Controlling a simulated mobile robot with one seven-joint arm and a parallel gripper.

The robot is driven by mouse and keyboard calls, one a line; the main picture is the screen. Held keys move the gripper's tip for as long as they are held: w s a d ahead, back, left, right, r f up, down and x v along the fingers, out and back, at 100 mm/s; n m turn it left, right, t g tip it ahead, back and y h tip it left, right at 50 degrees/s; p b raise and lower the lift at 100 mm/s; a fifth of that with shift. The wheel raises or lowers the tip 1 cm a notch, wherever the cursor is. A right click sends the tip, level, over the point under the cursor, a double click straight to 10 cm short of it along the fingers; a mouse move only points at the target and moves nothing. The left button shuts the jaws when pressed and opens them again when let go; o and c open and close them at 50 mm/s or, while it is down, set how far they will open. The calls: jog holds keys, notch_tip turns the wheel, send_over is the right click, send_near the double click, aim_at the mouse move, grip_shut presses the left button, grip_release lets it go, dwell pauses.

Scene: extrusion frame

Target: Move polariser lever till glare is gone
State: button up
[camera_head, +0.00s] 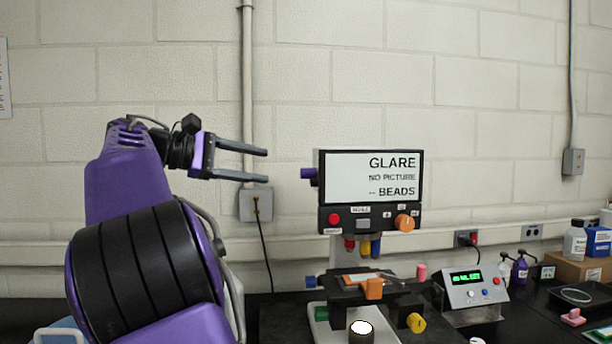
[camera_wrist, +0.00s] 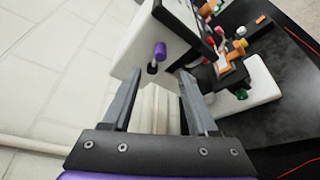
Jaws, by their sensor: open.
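A microscope-like instrument with a display head (camera_head: 370,190) stands on the dark bench. Its screen (camera_head: 372,175) reads "GLARE", "NO PICTURE" and "-- BEADS". A purple-tipped lever (camera_head: 308,173) sticks out of the head's left side; no label on it can be read. In the wrist view the lever (camera_wrist: 159,50) shows just beyond the fingertips, between their lines. My gripper (camera_head: 266,165) is open and empty, left of the lever with a gap between them. Its fingers point right toward the lever. The wrist view also shows both fingers (camera_wrist: 159,74) apart.
Below the head is a stage with an orange clip (camera_head: 373,289) and a yellow knob (camera_head: 416,323). The head's front has a red button (camera_head: 334,220) and an orange knob (camera_head: 404,222). A control box (camera_head: 474,290) stands right.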

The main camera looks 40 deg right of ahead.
aim_at(308, 174)
jog(key=b+x, duration=0.1)
jog(key=x, duration=1.1)
grip_shut()
dwell(1.1)
